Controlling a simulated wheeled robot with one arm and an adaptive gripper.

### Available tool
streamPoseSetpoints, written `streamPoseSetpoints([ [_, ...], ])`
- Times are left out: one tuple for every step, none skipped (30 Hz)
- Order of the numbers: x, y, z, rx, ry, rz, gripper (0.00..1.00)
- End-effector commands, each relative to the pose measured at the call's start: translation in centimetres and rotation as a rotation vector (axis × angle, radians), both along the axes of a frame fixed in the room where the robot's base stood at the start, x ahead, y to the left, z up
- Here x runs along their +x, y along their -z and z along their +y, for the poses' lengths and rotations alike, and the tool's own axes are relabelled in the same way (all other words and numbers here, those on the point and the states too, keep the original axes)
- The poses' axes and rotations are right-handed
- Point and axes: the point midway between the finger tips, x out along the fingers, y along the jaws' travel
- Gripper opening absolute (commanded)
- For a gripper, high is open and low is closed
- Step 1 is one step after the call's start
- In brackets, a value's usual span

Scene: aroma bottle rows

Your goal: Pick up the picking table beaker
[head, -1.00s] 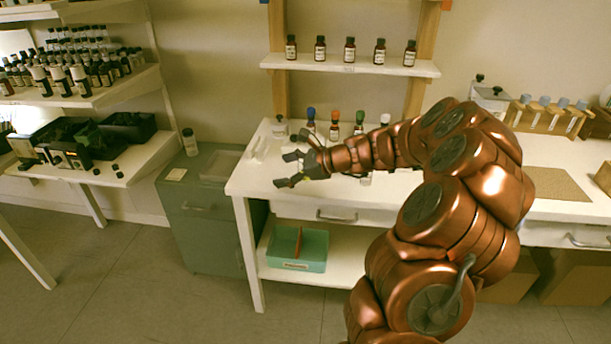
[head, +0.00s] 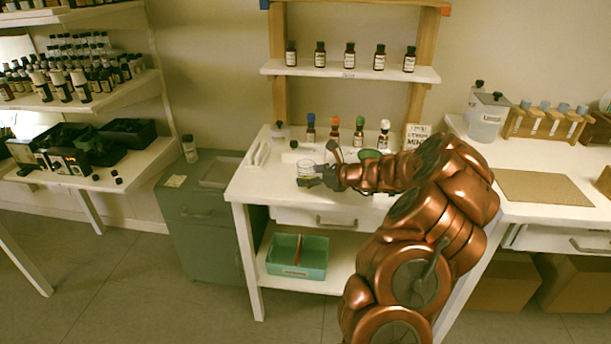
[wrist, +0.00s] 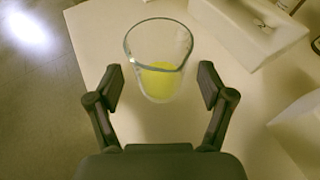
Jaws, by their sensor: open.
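The beaker (wrist: 158,55) is clear glass with yellow-green liquid in the bottom. In the wrist view it stands on the white table (wrist: 85,25) just beyond my gripper (wrist: 158,85). The gripper is open, with one finger to each side of the beaker's lower part and gaps showing on both sides. In the head view the beaker (head: 305,168) stands near the front left of the table, beside my gripper (head: 318,178). The fingers partly overlap it there.
Small bottles with coloured caps (head: 334,130) stand behind on the table. A sign (head: 416,136) stands at the back right. A green bin (head: 313,258) sits on the lower shelf.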

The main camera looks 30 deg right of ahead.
Motion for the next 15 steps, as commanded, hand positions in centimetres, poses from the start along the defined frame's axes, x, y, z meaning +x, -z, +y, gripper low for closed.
streamPoseSetpoints([
  [0.6, 0.3, 0.3, 0.001, -0.003, 0.001, 0.8],
  [0.9, 0.4, 0.4, 0.001, -0.001, 0.002, 0.8],
  [1.2, 0.6, 0.5, 0.001, -0.001, 0.002, 0.8],
  [1.5, 0.7, 0.6, 0.0, -0.001, 0.001, 0.8],
  [1.7, 0.8, 0.7, 0.0, -0.001, 0.001, 0.8],
  [1.8, 0.8, 0.7, 0.001, -0.001, 0.001, 0.8],
  [1.9, 0.9, 0.7, 0.001, 0.0, 0.001, 0.8],
  [2.0, 0.9, 0.7, 0.001, 0.0, 0.0, 0.8],
  [2.0, 0.9, 0.7, 0.001, 0.001, 0.0, 0.8],
  [2.0, 0.9, 0.7, 0.001, 0.001, 0.0, 0.8],
  [2.0, 0.9, 0.7, 0.001, 0.001, 0.0, 0.8],
  [2.0, 0.9, 0.7, 0.0, 0.001, 0.0, 0.8],
  [2.0, 0.9, 0.7, 0.0, 0.001, 0.0, 0.8],
  [2.0, 0.9, 0.7, 0.0, 0.001, 0.0, 0.8],
  [2.0, 0.9, 0.7, 0.0, 0.0, 0.0, 0.78],
])
